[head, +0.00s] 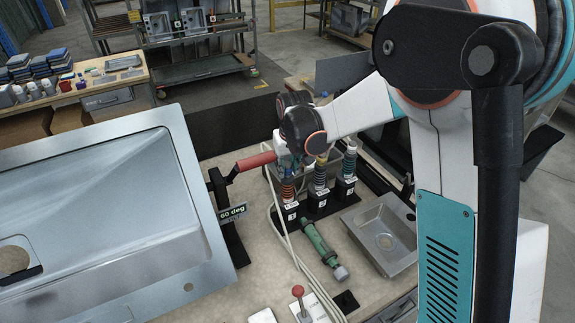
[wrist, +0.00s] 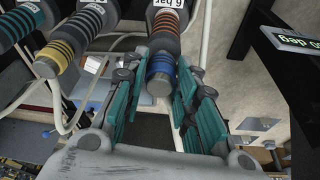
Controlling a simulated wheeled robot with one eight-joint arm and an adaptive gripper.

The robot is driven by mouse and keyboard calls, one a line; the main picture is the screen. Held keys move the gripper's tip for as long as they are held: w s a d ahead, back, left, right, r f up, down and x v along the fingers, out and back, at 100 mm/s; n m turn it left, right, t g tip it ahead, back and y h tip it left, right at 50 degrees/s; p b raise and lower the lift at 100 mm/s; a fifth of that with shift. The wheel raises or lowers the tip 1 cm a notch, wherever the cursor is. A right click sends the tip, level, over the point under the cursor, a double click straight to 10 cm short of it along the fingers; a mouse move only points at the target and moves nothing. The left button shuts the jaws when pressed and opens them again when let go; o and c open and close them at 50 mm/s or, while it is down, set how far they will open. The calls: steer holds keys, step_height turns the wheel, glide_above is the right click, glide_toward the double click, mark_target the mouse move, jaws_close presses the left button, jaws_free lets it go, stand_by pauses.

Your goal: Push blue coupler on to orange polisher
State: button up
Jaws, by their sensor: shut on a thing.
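The blue coupler (wrist: 161,64) is a blue ringed piece with a silver end, below an orange-striped hose fitting marked 6 bar in the wrist view. My gripper (wrist: 164,78) has its teal-padded fingers on either side of it and is shut on it. In the head view my gripper (head: 289,150) is by the left of the three hose stations, and its fingers are mostly hidden. A green tool (head: 318,243) with a grey end lies on the bench in front of the stations.
A large steel sink (head: 100,215) fills the left. A red-handled lever (head: 255,161) and a "60 deg" sign (head: 233,212) stand between it and the stations. A small steel basin (head: 385,235) is to the right. Pale hoses (head: 283,235) cross the bench. A red-knobbed box (head: 310,308) sits in front.

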steer(key=shift+f+b, duration=0.4)
steer(key=shift+f, duration=0.1)
steer(key=o, duration=1.1)
steer(key=shift+r, duration=0.1)
steer(key=v, duration=1.1)
steer(key=shift+s+r, duration=0.15)
steer(key=shift+r, duration=0.25)
steer(key=shift+d, duration=0.1)
steer(key=s+d+m+t+b, duration=0.1)
steer(key=s+d, duration=0.3)
steer(key=s, duration=0.5)
steer(key=s+d+t+b, duration=0.1)
steer(key=s+d, duration=0.3)
steer(key=s, duration=0.5)
steer(key=s+d+m+t+b, duration=0.1)
steer(key=s+d+t+b, duration=0.1)
steer(key=s+d, duration=0.3)
steer(key=shift+s+f+m, duration=0.2)
steer(key=shift+s+m, duration=0.1)
steer(key=shift+s, duration=2.1)
